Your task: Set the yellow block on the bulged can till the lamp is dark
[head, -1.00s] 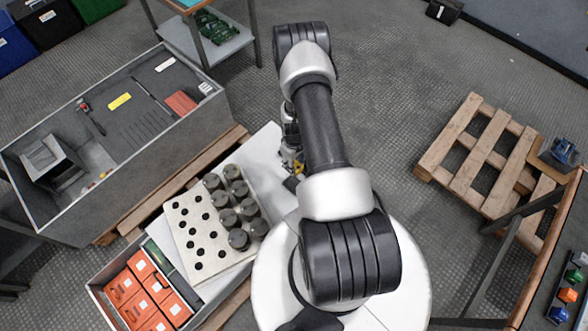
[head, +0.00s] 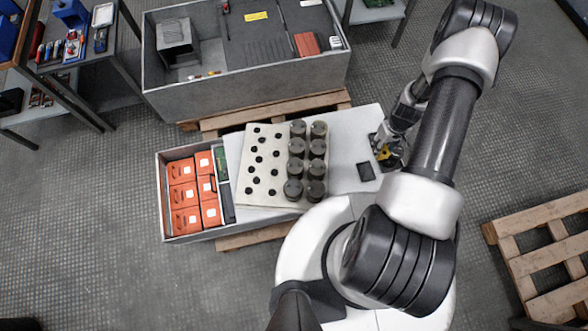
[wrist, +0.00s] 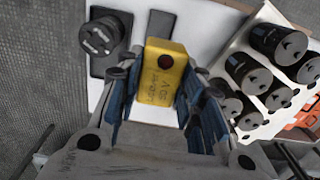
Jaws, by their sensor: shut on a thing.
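The yellow block (wrist: 160,90) is between the blue-padded fingers of my gripper (wrist: 160,108), which is shut on it. A dark red round lamp (wrist: 165,60) and black lettering show on its face. In the head view, my gripper (head: 384,150) is over the right end of the white surface, right of the cans, with a bit of the yellow block (head: 385,154) showing. In the wrist view, one dark can (wrist: 101,36) is apart from the others, left of the block. Several dark cans (head: 297,146) stand in two columns on a pale board. I cannot tell which can is bulged.
The pale board (head: 240,170) has several black-rimmed holes. A flat dark pad (head: 366,172) lies on the white surface (head: 345,150). A bin of orange boxes (head: 183,195) is at left. A grey tray (head: 230,85) is behind, and a pallet (head: 545,240) stands at right.

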